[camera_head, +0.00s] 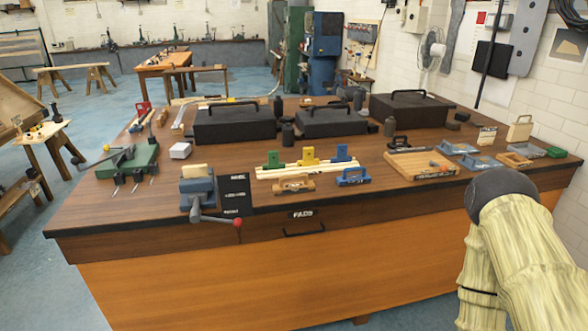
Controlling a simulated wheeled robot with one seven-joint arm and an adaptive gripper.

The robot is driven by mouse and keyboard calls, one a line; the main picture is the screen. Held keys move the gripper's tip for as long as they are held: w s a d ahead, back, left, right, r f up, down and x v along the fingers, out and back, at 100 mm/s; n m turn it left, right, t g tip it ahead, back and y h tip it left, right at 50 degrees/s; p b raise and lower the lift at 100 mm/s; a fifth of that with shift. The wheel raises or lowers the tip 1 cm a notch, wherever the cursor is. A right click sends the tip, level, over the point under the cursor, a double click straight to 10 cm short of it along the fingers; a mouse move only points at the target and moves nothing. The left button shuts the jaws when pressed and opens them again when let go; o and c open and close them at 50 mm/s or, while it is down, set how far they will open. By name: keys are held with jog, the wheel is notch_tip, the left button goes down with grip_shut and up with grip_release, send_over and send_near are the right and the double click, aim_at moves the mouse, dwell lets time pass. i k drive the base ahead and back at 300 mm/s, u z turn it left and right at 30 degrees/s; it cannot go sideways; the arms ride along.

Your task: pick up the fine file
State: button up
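I cannot pick out a fine file with certainty; things on the bench are too small to tell. A green block or rack (128,161) with several thin, pointed tools at its front edge sits at the left end of the workbench (340,222). I cannot tell whether any of these tools is a file. A black panel (236,195) with small white lettering lies near the front edge, right of a blue-grey vise (198,194). My arm enters at the lower right, in front of the bench. My gripper is not in view.
Large dark cases (235,125) stand along the back of the bench. Wooden and blue planes (353,177) lie near the front middle. A wooden board (423,168) and more small tools crowd the right side. The vise's red-tipped handle (237,223) juts over the front edge.

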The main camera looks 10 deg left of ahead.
aim_at(344, 180)
jog(key=u, duration=0.55)
jog(key=k, duration=0.65)
jog(key=u, duration=0.55)
jog(key=i, duration=1.25)
jog(key=z, duration=0.85)
